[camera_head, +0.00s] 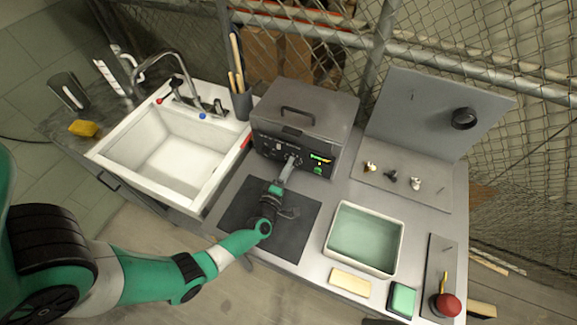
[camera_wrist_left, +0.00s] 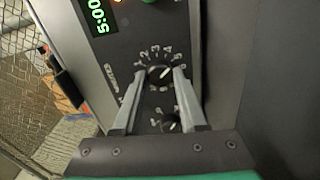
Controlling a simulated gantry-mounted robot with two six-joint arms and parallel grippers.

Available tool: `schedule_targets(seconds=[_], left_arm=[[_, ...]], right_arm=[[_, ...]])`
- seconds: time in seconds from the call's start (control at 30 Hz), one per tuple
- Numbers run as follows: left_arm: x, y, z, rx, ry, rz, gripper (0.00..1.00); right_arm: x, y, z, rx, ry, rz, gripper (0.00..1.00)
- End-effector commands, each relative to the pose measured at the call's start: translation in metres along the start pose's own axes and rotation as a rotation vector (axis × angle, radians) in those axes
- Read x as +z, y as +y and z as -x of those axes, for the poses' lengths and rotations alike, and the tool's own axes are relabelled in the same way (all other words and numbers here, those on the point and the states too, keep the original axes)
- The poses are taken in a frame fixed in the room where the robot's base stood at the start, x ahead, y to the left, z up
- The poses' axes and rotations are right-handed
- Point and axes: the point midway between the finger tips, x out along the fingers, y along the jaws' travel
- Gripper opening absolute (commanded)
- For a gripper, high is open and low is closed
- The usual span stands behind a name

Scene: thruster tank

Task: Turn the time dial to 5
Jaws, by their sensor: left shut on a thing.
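The grey tank machine (camera_head: 300,115) has a dark front panel with a lit display (camera_head: 320,158). In the left wrist view the display (camera_wrist_left: 98,16) appears sideways and reads 5:00. The time dial (camera_wrist_left: 159,74) is a round black knob with a white mark, ringed by printed numbers. The mark points toward the upper right, near the higher numbers. My left gripper (camera_head: 289,160) reaches the panel from the front. Its two fingers (camera_wrist_left: 159,76) stand on either side of the dial and are shut on it. A second knob (camera_wrist_left: 170,123) sits below, between the fingers. My right gripper is out of view.
A white sink (camera_head: 165,160) with a faucet is left of the machine. A dark mat (camera_head: 235,205) lies in front. Wire fencing stands behind.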

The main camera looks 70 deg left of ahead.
Motion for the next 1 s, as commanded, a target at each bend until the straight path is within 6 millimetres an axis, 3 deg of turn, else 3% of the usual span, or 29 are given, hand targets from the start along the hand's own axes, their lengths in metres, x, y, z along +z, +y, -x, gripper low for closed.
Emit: schedule_targets(seconds=[0.33, 0.87, 0.9, 1.0], left_arm=[[0.0002, 0.0008, 0.0, 0.004, 0.003, -0.15, 0.0], [0.0001, 0.0004, -0.0001, 0.005, 0.004, -0.175, 0.0], [0.0001, 0.0004, -0.0001, 0.005, 0.004, -0.174, 0.47], [0.0001, 0.0003, -0.0001, 0.005, 0.004, -0.174, 0.65]], right_arm=[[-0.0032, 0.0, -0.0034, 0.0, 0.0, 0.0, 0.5], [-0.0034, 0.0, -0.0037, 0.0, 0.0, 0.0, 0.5], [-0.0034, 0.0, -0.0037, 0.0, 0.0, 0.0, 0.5], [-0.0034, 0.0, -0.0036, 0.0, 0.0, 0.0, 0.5]])
